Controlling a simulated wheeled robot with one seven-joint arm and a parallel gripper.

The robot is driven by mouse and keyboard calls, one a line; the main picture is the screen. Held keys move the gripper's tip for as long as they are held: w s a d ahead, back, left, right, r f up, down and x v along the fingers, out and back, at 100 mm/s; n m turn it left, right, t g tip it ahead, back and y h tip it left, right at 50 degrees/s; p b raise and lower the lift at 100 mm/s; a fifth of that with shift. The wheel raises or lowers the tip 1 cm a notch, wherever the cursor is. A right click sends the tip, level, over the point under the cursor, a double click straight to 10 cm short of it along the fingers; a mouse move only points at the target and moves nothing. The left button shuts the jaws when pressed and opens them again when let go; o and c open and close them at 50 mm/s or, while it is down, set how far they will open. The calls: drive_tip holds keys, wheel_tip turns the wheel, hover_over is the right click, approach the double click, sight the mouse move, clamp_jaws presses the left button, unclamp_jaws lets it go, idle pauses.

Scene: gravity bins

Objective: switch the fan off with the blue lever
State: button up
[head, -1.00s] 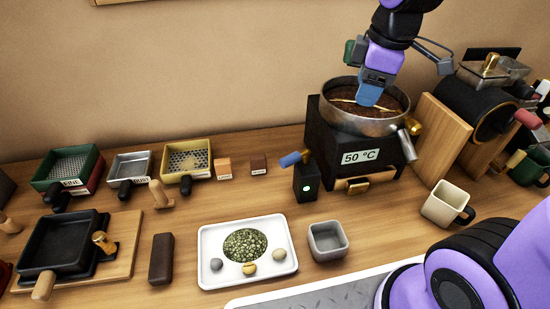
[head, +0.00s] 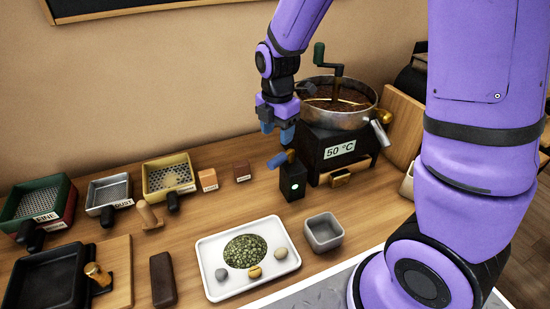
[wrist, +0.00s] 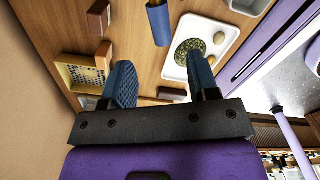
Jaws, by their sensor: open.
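The blue lever (head: 278,160) sticks out to the left, at a slant, from the top of a small black switch box (head: 293,182). The blue lever (wrist: 158,22) shows there beyond the fingertips, near the top edge, roughly in line with the gap. I cannot make out a fan itself.
Two small blocks and a yellow sieve (head: 150,184) lie left. A white tray (head: 208,255) and grey cup (head: 338,236) stand in front.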

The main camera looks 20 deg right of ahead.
sight(277, 157)
wheel_tip(277, 157, down, 9)
drive_tip(key=shift+r, duration=0.1)
idle(0.3)
drive_tip(key=shift+c, duration=0.3)
clamp_jaws()
